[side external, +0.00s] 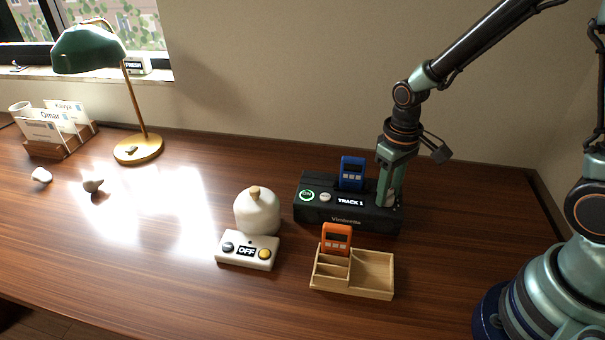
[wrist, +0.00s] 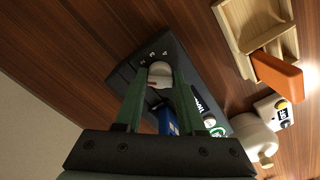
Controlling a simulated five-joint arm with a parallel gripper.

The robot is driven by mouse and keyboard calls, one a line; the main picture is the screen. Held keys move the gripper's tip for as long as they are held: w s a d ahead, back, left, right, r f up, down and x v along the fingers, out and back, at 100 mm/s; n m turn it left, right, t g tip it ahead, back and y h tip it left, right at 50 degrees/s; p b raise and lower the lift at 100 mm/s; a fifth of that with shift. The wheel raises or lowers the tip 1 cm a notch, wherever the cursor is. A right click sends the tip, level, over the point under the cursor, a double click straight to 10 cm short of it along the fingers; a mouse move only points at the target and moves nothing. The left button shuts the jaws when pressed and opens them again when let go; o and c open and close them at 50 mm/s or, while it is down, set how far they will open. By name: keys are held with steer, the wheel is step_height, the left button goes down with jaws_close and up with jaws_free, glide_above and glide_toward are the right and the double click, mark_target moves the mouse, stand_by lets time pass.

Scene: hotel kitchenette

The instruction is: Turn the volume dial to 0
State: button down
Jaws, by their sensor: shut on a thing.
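The volume dial is a pale round knob (wrist: 160,70) with a reddish mark, on top of a black player box (side external: 345,215). Small white marks lie beside it in the wrist view, too small to read. My gripper (side external: 388,198) points straight down at the right end of the box. In the wrist view my gripper (wrist: 161,84) has its green fingers on both sides of the dial, shut on it. In the side view the fingers hide the dial. The box's display (side external: 350,202) reads "TRACK 1", with a lit green button (side external: 307,195) to its left.
A blue device (side external: 352,173) stands upright in the box, close to my fingers. A wooden tray (side external: 372,290) and orange device (side external: 336,239) are in front. A white jar (side external: 257,212) and an "OFF" switch box (side external: 247,251) stand left.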

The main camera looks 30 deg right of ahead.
steer(key=n, duration=0.4)
steer(key=shift+n, duration=2.1)
steer(key=c, duration=0.5)
jaws_free()
steer(key=shift+r, duration=0.1)
step_height(320, 180, up, 12)
